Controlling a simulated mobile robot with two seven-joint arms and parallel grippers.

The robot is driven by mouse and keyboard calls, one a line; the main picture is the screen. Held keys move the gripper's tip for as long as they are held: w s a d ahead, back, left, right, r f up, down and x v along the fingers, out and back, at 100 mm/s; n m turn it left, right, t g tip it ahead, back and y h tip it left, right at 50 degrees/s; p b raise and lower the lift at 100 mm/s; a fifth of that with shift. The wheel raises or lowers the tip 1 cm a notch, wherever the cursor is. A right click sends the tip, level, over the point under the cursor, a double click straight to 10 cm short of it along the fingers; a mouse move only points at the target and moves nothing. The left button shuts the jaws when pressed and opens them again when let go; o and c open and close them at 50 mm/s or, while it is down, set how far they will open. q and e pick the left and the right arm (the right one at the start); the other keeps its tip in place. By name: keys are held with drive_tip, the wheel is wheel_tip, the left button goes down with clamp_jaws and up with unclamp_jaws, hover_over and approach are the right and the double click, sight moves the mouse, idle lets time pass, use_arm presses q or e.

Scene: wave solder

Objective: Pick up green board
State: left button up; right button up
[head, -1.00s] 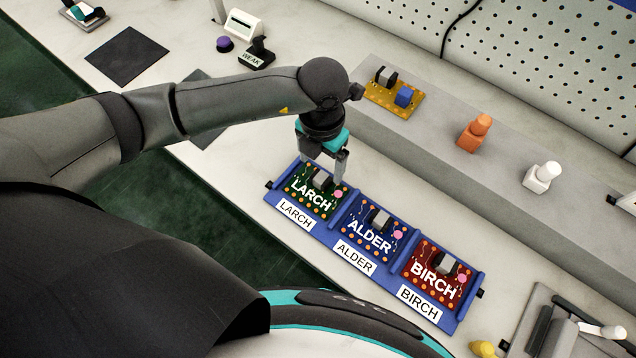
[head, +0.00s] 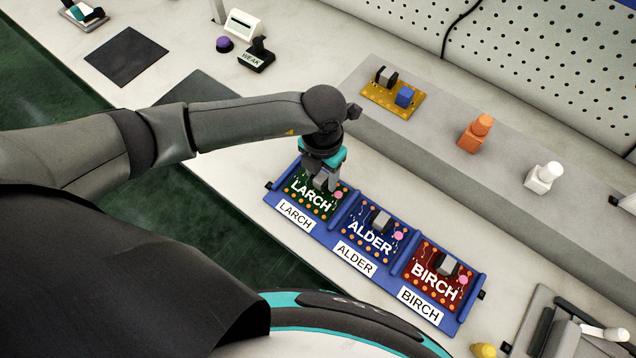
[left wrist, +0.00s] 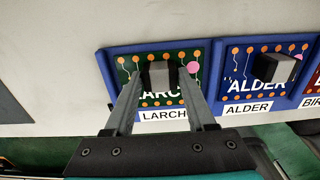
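The green board (head: 312,199), marked LARCH, lies in the left slot of a blue rack (head: 352,263). It has a grey and black block handle on top, a pink dot and orange dots. My left gripper (head: 322,182) is low over this board. In the left wrist view its two fingers (left wrist: 160,84) stand on either side of the handle (left wrist: 160,74), with a small gap seeming to show at the sides. It looks open. The fingers partly cover the board (left wrist: 126,66) and its lettering. My right gripper is not in view.
The blue ALDER board (head: 370,240) and red BIRCH board (head: 436,277) sit in the same rack, close to the right. A raised grey ledge (head: 430,145) runs behind, holding a yellow board (head: 378,99), an orange block (head: 474,133) and a white block (head: 543,177).

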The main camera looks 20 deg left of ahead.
use_arm(q)
clamp_jaws()
drive_tip(key=shift+r, duration=0.15)
idle(0.4)
